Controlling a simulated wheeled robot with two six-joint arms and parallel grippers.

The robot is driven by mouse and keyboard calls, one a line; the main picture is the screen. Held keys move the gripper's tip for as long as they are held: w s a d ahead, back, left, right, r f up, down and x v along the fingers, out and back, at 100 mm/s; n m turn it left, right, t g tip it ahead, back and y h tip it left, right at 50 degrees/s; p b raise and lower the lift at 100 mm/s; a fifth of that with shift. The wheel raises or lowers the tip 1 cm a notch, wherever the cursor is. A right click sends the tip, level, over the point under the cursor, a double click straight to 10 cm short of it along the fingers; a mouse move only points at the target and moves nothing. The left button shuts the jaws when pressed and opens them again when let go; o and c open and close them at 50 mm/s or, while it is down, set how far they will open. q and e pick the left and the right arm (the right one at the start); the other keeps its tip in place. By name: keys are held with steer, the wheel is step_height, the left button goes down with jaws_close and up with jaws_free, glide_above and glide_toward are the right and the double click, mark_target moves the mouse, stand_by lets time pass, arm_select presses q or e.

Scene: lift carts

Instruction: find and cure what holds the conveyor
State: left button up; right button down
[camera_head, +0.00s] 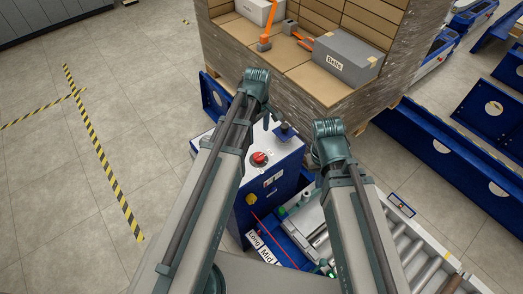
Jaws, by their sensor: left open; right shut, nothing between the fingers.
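A roller conveyor (413,256) with grey rollers runs at the lower right, partly hidden by my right arm. A blue cabinet with a pale top (284,152) stands at its left end. It carries a red round button (260,158) on top and a yellow part (250,198) on its side. A grey box marked "Belts" (345,62) sits on the large crate.
The wooden crate (300,88) at the top holds brown cartons, a white box (262,11) and orange-handled tools (267,37). Blue frames (440,150) stand at right. Open tiled floor with yellow-black tape (103,157) lies at left.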

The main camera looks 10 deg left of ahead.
mark_target(259, 156)
arm_select(q)
step_height(259, 156, down, 14)
steer(key=b, duration=1.3)
steer(key=shift+b, duration=0.35)
steer(key=shift+r, duration=0.1)
jaws_close()
